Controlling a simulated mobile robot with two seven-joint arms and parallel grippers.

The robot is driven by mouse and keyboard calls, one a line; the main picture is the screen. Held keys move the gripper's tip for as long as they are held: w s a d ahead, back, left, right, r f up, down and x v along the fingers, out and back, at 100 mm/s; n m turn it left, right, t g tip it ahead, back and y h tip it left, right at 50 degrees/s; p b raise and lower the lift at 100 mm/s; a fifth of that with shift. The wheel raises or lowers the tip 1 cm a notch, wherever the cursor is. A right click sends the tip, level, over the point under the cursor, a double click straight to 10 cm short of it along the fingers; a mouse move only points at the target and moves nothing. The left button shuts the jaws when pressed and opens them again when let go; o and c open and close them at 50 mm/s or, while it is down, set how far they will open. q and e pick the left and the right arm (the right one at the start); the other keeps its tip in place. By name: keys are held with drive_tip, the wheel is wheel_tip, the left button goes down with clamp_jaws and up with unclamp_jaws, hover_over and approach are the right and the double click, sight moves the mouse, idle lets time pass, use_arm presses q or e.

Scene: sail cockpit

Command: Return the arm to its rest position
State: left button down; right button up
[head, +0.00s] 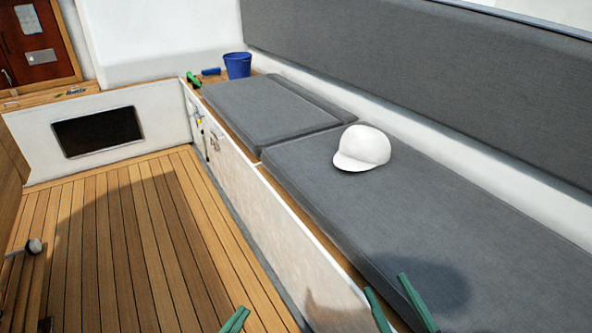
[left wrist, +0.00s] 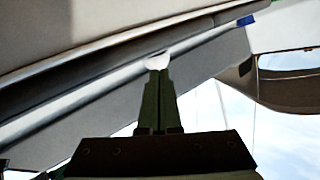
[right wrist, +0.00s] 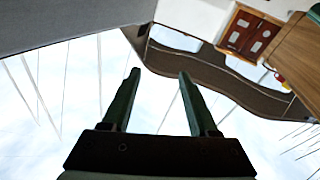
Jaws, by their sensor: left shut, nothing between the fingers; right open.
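My left gripper (head: 235,320) shows its green fingertips at the bottom edge of the head view, above the wooden floor. Its fingers are together and empty in the left wrist view (left wrist: 158,100). My right gripper (head: 396,305) is at the bottom right of the head view, in front of the grey bench cushion. Its two green fingers stand apart with nothing between them in the right wrist view (right wrist: 157,100). The rest of both arms is out of the head view.
A white cap (head: 364,147) lies on the grey bench cushion (head: 440,215). A blue bucket (head: 238,65), a blue item (head: 211,71) and a green item (head: 193,80) are at the bench's far end. The plank floor (head: 130,230) is mostly clear; a winch-like handle (head: 33,246) stands left.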

use_arm(q)
wheel_tip(320, 180, up, 14)
drive_tip(key=s+a+n+t+p, duration=0.1)
drive_tip(key=s+a+n+t, duration=0.1)
drive_tip(key=s+a+t, duration=0.15)
drive_tip(key=s+a+f+n+g+y+p, duration=0.1)
drive_tip(key=s+f+n+g+y+p, duration=0.2)
drive_tip(key=p, duration=1.9)
drive_tip(key=s+f+g, duration=0.4)
drive_tip(key=s+g, duration=0.1)
drive_tip(key=shift+s+a+n+g, duration=0.2)
drive_tip(key=shift+s+n+g, duration=0.1)
drive_tip(key=shift+g, duration=0.05)
use_arm(e)
drive_tip(key=s+d+f+m+g+h, duration=0.2)
drive_tip(key=s+f+g, duration=0.4)
drive_tip(key=s+g, duration=0.3)
drive_tip(key=shift+s+d+f+m+h, duration=0.15)
drive_tip(key=shift+d+m+h, duration=0.1)
drive_tip(key=shift+m+h, duration=0.6)
drive_tip(key=shift+c, duration=0.8)
use_arm(q)
drive_tip(key=shift+a, duration=0.1)
use_arm(e)
drive_tip(key=shift+a, duration=0.1)
